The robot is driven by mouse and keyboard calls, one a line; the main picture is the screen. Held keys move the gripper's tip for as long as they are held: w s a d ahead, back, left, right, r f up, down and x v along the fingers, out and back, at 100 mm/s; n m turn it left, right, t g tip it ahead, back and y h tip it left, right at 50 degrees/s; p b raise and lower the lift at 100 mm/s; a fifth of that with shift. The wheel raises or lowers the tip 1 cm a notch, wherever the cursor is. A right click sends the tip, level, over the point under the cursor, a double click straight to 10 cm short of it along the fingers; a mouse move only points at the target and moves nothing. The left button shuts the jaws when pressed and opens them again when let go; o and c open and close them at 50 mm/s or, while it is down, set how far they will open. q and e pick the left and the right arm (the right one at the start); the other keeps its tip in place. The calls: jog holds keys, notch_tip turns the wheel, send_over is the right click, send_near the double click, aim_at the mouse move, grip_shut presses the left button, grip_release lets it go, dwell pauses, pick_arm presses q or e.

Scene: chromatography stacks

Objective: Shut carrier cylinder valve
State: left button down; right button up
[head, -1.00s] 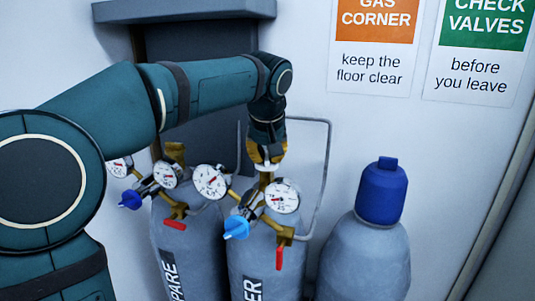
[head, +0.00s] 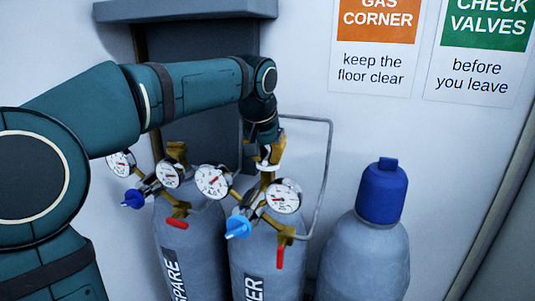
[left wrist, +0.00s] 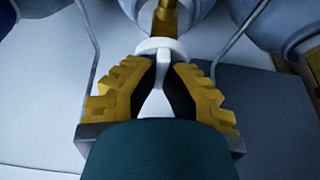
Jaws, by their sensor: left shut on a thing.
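The carrier cylinder (head: 262,262) is the middle grey one, its label partly cut off and ending in "ER". It carries two round gauges, a light blue knob (head: 237,227) and a red lever (head: 280,257). My left gripper (head: 268,158) points down at the brass valve at its top. In the left wrist view, the yellow-and-black fingers (left wrist: 158,88) are closed around the white valve handle (left wrist: 160,47). The fingers partly hide the handle in the head view. My right gripper is not in view.
A spare cylinder (head: 183,245) with gauges, a dark blue knob and a red lever stands close on the left. A blue-capped cylinder (head: 362,258) stands on the right. A grey wire frame (head: 327,165) rises behind the carrier cylinder, near my gripper.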

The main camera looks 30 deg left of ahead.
pick_arm(q)
jog(key=shift+f, duration=0.15)
jog(key=c, duration=1)
grip_release()
jog(key=shift+c, duration=0.2)
jog(key=shift+r, duration=0.2)
jog(key=shift+s+r, duration=0.1)
jog(key=shift+r, duration=0.2)
jog(key=v, duration=1.1)
jog(key=shift+s, duration=0.1)
